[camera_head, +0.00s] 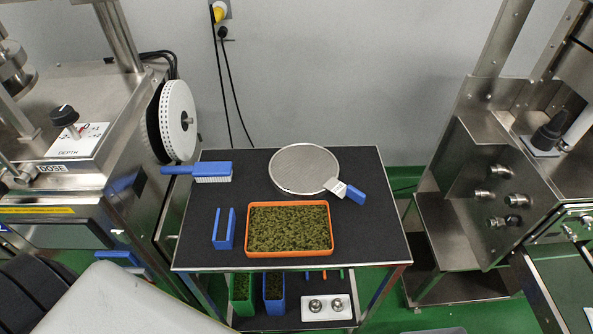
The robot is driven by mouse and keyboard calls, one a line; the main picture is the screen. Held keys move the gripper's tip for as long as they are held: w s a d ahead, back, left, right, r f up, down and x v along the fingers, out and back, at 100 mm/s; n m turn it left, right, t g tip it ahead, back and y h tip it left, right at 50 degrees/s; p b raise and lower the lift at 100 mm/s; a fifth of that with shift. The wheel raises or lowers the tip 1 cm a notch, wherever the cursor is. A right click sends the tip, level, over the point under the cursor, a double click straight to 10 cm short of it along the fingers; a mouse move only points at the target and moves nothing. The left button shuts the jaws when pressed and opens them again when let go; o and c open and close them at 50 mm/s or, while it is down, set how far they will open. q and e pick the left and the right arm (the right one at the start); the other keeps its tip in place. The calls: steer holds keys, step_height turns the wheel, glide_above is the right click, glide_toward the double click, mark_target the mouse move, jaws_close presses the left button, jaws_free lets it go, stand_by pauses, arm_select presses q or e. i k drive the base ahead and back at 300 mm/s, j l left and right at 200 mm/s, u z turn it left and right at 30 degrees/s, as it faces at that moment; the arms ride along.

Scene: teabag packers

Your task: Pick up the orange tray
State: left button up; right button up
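The orange tray (290,253) lies flat near the front middle of a dark-topped table (370,215). It is filled with loose green tea leaves (289,228), and its orange rim shows on all sides. Nothing covers the tray. Neither of my grippers shows in the head view, so I cannot see where they are relative to the tray.
A blue brush (200,172), a blue frame-like holder (224,229) and a round sieve (303,168) with a blue handle lie around the tray. A lower shelf holds a green bin (241,308) and a blue bin (274,306). Metal machines flank the table.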

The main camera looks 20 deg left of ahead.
mark_target(296, 228)
steer(key=u, duration=0.8)
